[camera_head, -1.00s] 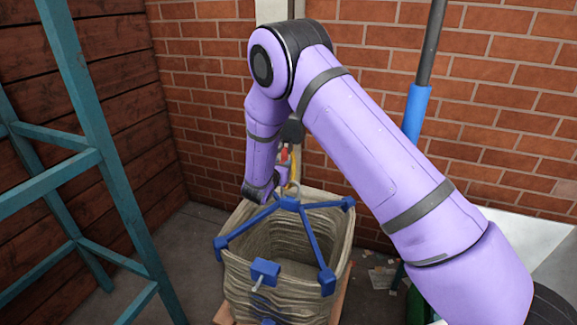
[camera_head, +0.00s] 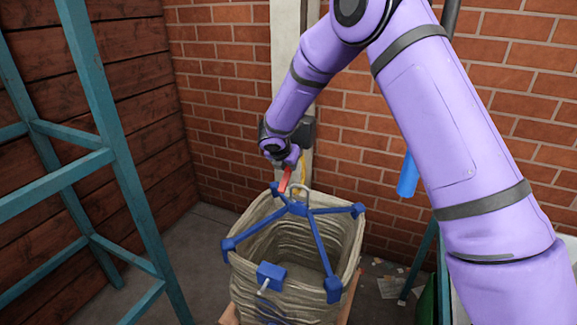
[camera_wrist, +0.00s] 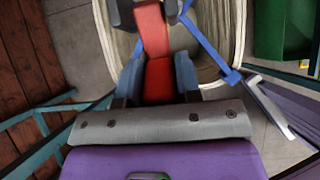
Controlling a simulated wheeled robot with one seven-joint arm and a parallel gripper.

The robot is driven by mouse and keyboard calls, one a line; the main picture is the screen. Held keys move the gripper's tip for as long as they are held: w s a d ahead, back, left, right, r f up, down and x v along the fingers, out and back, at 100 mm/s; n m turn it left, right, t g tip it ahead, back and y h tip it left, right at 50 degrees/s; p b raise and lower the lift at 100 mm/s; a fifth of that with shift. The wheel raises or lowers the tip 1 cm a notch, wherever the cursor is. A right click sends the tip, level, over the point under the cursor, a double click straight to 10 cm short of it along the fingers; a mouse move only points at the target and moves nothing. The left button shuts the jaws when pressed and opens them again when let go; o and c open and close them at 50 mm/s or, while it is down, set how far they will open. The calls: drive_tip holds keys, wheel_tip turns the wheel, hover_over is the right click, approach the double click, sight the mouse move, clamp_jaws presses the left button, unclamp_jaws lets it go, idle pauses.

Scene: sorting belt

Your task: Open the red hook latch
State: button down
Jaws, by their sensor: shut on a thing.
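The red hook latch (camera_head: 287,179) shows as a short red bar just below my gripper (camera_head: 288,163), in front of the pale post and above the back rim of the bin. In the wrist view the red latch (camera_wrist: 158,78) runs between the two fingers of my gripper (camera_wrist: 152,22), which is shut on it. The fingers and wrist hide part of the latch, so its hook end is not clear. A yellow piece (camera_head: 303,178) shows just right of the latch.
A ribbed beige bin (camera_head: 255,290) with a blue frame (camera_head: 318,240) stands below my gripper, with a metal ring at its back. A teal ladder-like frame (camera_head: 120,160) stands left. A pale post (camera_head: 290,75) and brick wall are behind. Grey floor lies between frame and bin.

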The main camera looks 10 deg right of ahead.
drive_tip(key=shift+r+g+y, duration=0.3)
drive_tip(key=shift+g, duration=0.1)
idle(0.4)
drive_tip(key=c, duration=0.8)
unclamp_jaws()
drive_tip(key=v, duration=1)
drive_tip(key=shift+r, duration=0.4)
drive_tip(key=shift+a, duration=0.1)
